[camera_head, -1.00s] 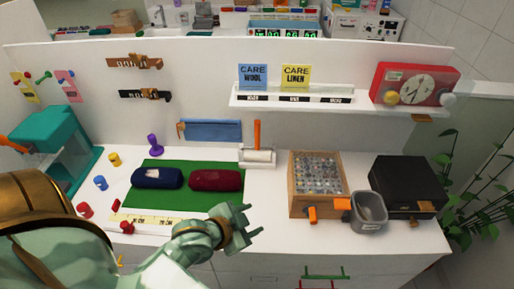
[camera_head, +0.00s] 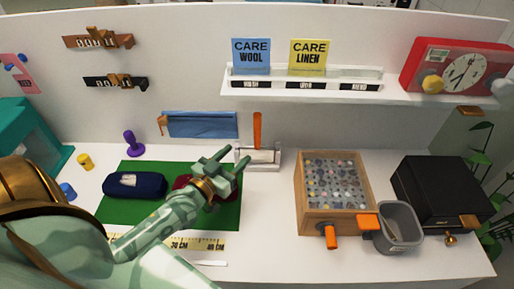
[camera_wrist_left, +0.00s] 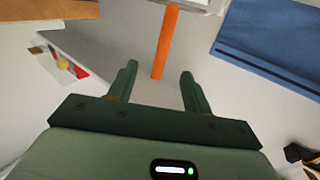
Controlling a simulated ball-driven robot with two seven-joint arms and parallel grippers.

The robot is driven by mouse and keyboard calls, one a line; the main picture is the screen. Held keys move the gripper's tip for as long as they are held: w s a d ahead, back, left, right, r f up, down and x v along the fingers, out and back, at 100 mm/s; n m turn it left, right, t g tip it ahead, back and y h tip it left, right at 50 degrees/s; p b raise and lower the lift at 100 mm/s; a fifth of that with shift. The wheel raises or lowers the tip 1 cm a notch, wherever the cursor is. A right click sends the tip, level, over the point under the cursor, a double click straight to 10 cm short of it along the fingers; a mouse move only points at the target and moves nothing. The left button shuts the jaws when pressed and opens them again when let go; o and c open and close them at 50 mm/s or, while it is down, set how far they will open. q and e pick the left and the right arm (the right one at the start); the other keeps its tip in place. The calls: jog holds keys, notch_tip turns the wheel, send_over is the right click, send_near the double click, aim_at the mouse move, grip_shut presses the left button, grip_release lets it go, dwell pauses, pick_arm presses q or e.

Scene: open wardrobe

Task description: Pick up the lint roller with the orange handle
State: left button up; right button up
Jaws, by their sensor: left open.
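The lint roller's orange handle (camera_head: 257,130) stands upright at the back of the counter, with its white roller (camera_head: 258,156) low in a pale holder (camera_head: 272,165). In the left wrist view the orange handle (camera_wrist_left: 165,42) shows between and beyond my fingers, apart from them. My left gripper (camera_head: 226,162) is open and empty, just left of and in front of the holder, above the green mat. It also shows in the left wrist view (camera_wrist_left: 157,85). My right gripper is not in view.
A dark blue roll (camera_head: 135,185) and a dark red one (camera_head: 190,182), partly covered by my gripper, lie on the green mat (camera_head: 115,212). A wooden box of buttons (camera_head: 333,225), a grey bin (camera_head: 398,228) and a black box (camera_head: 440,190) stand at right. A shelf (camera_head: 300,98) overhangs behind.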

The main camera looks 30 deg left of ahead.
aim_at(256, 135)
pick_arm(q)
jog(key=w, duration=0.8)
jog(key=shift+d+b, duration=0.1)
jog(key=shift+b, duration=0.25)
jog(key=shift+w, duration=0.6)
jog(key=w, duration=0.1)
jog(key=w+b, duration=0.1)
jog(key=w, duration=0.3)
jog(key=shift+a+f+b, duration=0.2)
jog(key=shift+f+b, duration=0.05)
jog(key=shift+b, duration=0.05)
jog(key=shift+r, duration=0.1)
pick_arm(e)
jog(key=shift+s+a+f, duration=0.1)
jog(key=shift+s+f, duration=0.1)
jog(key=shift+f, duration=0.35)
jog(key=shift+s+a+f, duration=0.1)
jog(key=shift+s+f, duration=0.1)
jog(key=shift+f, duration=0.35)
pick_arm(q)
jog(key=c, duration=1)
grip_shut()
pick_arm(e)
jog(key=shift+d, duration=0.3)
